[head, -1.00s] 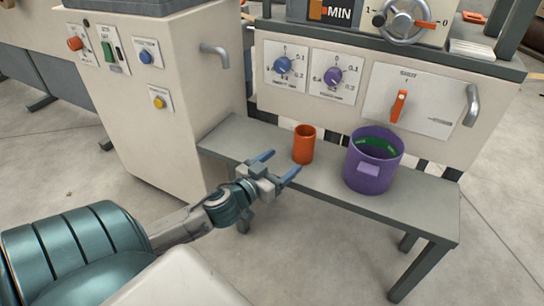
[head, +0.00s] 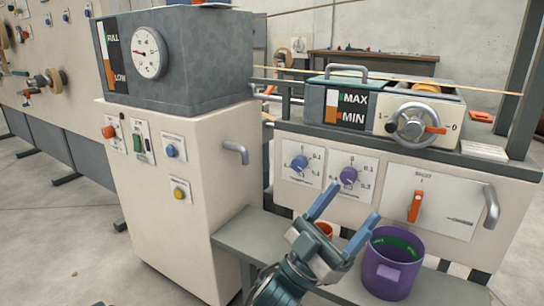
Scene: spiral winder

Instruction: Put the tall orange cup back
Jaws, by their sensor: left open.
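The orange cup (head: 325,228) is mostly hidden behind my left gripper; only a bit of its rim and upper part shows, and its base cannot be seen. My left gripper (head: 345,216) is open, its two blue fingers pointing up and spread apart in front of the cup. I cannot tell whether the fingers touch the cup. The grey bench (head: 244,238) runs below the machine's front panel. My right gripper is not in view.
A purple bucket (head: 393,276) with green inside stands on the bench, close to the right of my gripper. Metal handles (head: 236,152) stick out from the cabinet and from the panel (head: 491,206). The bench's left end is clear.

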